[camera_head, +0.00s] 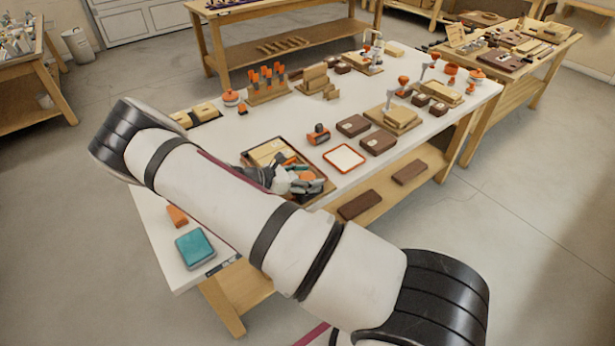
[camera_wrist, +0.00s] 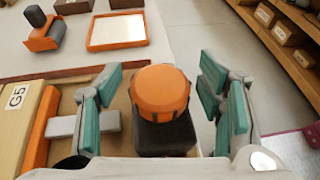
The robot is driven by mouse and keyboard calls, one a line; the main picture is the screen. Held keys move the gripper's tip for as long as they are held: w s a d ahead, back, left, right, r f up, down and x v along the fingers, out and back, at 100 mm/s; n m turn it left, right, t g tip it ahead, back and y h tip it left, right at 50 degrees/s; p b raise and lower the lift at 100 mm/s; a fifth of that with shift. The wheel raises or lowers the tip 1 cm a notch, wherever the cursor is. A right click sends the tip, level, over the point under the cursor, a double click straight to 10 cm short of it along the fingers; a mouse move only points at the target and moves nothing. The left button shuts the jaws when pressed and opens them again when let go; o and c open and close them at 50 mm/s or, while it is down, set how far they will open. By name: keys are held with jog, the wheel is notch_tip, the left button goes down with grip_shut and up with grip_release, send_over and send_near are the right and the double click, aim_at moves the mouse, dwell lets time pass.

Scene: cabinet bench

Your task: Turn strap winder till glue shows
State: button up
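An orange round knob (camera_wrist: 160,90), which looks like the strap winder's knob, sits on a dark block (camera_wrist: 166,136) in the wrist view. My gripper (camera_wrist: 161,82) is open, with one teal-padded finger on each side of the knob and a visible gap to both. A wooden block marked G5 (camera_wrist: 17,112), with an orange strip (camera_wrist: 40,128) along its side, lies left of the knob. In the head view my gripper (camera_head: 300,182) is over the wooden tray (camera_head: 249,157) and hides part of it. I see no glue in either view.
An orange-rimmed pad (camera_head: 344,158) and an orange roller tool (camera_head: 318,134) lie beyond the tray. Dark brown boxes (camera_head: 378,141) stand to their right. A teal box (camera_head: 195,248) and an orange block (camera_head: 177,215) are near the left end; the bench top (camera_head: 158,232) around them is clear.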

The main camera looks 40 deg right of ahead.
jog(key=c, duration=1)
jog(key=shift+w+f+m+g+b, duration=0.2)
jog(key=shift+m+g+b, duration=0.35)
jog(key=shift+b, duration=0.6)
jog(key=shift+m+g+y+b, duration=0.3)
jog(key=shift+m+g+b, duration=0.3)
jog(key=shift+b, duration=0.4)
jog(key=m+g+y+b, duration=0.1)
jog(key=m+g+b, duration=0.1)
jog(key=g+b, duration=0.1)
jog(key=shift+m+b, duration=0.25)
jog(key=shift+b, duration=0.55)
jog(key=shift+s+r+m+g+y+b, duration=0.15)
jog(key=shift+m+g+y+b, duration=0.25)
jog(key=shift+b, duration=0.1)
jog(key=o, duration=1.2)
jog(key=shift+c, duration=0.2)
